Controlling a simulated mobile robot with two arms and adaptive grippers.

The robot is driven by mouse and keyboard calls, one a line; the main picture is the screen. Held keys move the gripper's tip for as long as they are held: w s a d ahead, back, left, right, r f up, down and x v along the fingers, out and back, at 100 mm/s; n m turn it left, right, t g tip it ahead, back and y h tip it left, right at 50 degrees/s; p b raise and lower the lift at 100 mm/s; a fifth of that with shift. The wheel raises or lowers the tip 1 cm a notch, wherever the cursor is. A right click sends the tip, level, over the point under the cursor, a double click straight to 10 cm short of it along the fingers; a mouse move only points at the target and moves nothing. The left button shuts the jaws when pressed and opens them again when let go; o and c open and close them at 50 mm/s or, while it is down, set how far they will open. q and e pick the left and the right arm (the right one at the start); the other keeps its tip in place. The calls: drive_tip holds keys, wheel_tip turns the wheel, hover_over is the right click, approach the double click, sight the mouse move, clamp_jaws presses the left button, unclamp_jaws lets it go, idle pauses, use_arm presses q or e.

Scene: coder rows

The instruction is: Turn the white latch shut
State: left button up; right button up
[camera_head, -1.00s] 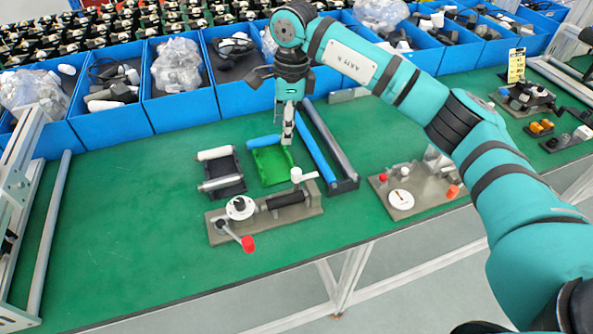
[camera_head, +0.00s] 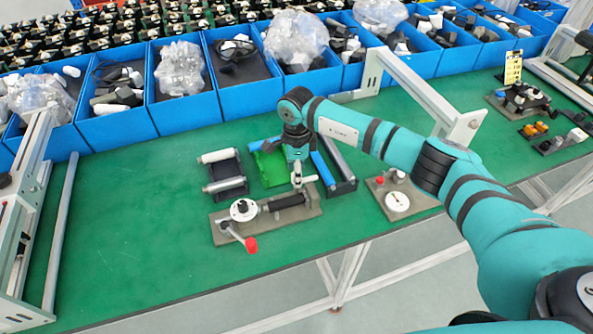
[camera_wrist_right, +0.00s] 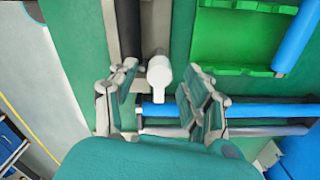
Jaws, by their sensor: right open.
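The white latch (camera_head: 309,180) stands at the right end of the fixture (camera_head: 228,231), beside the black cylinder (camera_head: 287,201). The latch also shows in the right wrist view (camera_wrist_right: 159,73), its rounded end pointing up the picture. My right gripper (camera_head: 297,167) points down right at the latch and partly covers it in the head view. In the wrist view my right gripper (camera_wrist_right: 156,98) is open, with a finger on each side of the latch and gaps visible between fingers and latch. My left gripper is not in view.
On the same fixture are a white dial (camera_head: 243,209) and a red-tipped lever (camera_head: 251,245). Behind it are a green tray (camera_head: 270,168), a blue roller (camera_head: 322,168) and a black roller holder (camera_head: 226,172). A second fixture (camera_head: 416,201) stands right.

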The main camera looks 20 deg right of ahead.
drive_tip(key=shift+f, duration=0.85)
drive_tip(key=shift+c, duration=0.4)
clamp_jaws()
